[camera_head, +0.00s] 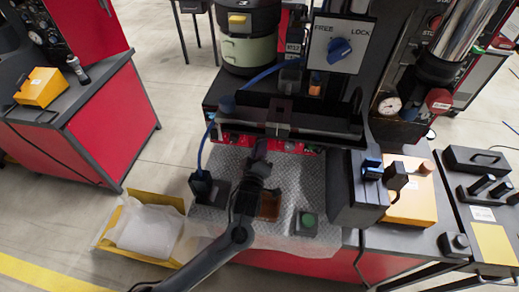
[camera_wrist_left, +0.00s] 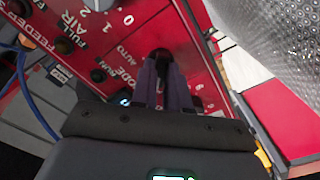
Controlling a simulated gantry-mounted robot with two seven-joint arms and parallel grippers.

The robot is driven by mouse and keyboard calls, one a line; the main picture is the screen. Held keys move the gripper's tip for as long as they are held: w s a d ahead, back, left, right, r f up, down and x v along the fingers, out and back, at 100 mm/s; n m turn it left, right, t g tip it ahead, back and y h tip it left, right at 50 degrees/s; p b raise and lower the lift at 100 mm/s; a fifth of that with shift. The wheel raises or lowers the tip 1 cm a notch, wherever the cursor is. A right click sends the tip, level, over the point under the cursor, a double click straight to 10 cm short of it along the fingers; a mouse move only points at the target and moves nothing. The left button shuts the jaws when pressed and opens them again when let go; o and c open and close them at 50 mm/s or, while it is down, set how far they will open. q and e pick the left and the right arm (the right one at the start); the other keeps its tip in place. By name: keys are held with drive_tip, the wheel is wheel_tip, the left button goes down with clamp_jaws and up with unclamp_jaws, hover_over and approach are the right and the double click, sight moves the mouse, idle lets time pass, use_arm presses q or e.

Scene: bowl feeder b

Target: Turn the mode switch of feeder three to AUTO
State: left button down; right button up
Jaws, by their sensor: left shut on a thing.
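My left gripper (camera_head: 262,150) reaches up from the bottom of the head view to the red control panel (camera_head: 230,140) on the front of the feeder bench. In the left wrist view the red panel (camera_wrist_left: 190,28) carries white lettering, including FEEDER 3, AIR, MODE, AUTO and 0. My left gripper (camera_wrist_left: 164,62) has its two fingers shut on a dark knob (camera_wrist_left: 161,54), the mode switch, next to the AUTO lettering. The fingers hide most of the knob, so I cannot tell which way it points. My right gripper does not show.
A blue selector (camera_head: 339,50) marked FREE and LOCK stands above the panel. A clear embossed mat (camera_head: 312,180) covers the bench. A yellow tray (camera_head: 112,238) with a white bag is at lower left. A black box (camera_head: 352,195) stands right of the mat.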

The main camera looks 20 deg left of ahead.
use_arm(q)
drive_tip(key=shift+r+m+p, duration=0.1)
drive_tip(key=shift+m+p, duration=6.85)
drive_tip(key=shift+m, duration=1.95)
drive_tip(key=c, duration=1.1)
unclamp_jaws()
